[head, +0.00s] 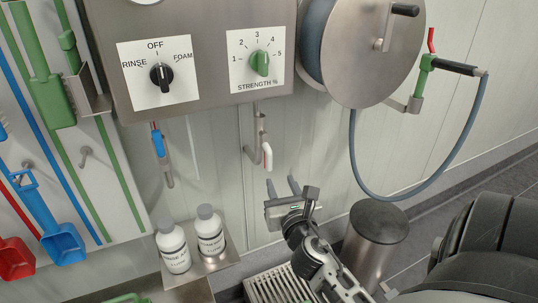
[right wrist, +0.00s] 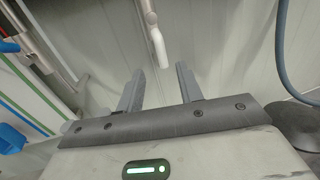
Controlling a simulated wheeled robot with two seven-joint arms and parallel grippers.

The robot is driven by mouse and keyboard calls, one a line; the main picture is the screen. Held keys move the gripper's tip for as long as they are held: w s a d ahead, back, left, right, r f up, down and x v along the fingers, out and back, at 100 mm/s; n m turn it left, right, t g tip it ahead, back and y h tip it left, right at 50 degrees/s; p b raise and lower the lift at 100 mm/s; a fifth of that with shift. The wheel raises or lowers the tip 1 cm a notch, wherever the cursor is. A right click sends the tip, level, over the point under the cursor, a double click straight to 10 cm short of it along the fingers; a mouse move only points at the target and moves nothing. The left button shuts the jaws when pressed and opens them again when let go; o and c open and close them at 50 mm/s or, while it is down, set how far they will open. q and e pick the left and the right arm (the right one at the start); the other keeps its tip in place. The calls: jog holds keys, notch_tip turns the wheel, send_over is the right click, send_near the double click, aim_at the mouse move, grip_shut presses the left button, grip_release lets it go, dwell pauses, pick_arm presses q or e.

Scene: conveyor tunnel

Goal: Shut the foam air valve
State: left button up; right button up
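Under the control box, a steel pipe valve with a white lever (head: 266,155) hangs at the middle; the lever points down and has a red edge. It also shows in the right wrist view (right wrist: 158,46). A second valve with a blue handle (head: 159,144) hangs under the box further left, its handle pointing down. No label shows which one is the foam air valve. My right gripper (head: 281,181) is open and empty, just below the white lever and apart from it. In the right wrist view its two fingers (right wrist: 158,74) stand apart below the lever tip. My left gripper is not in view.
The control box (head: 215,95) carries a black knob (head: 161,77) and a green knob (head: 260,63). Two white bottles (head: 173,248) stand on a bracket at lower left. A hose reel (head: 372,50) and its hanging hose (head: 385,197) are on the right. A steel cylinder (head: 366,255) stands beside my right arm.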

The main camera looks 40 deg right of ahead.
aim_at(270, 158)
jog(key=x, duration=1.2)
jog(key=shift+w+d+f, duration=0.1)
jog(key=shift+w+d, duration=0.05)
jog(key=shift+w, duration=0.15)
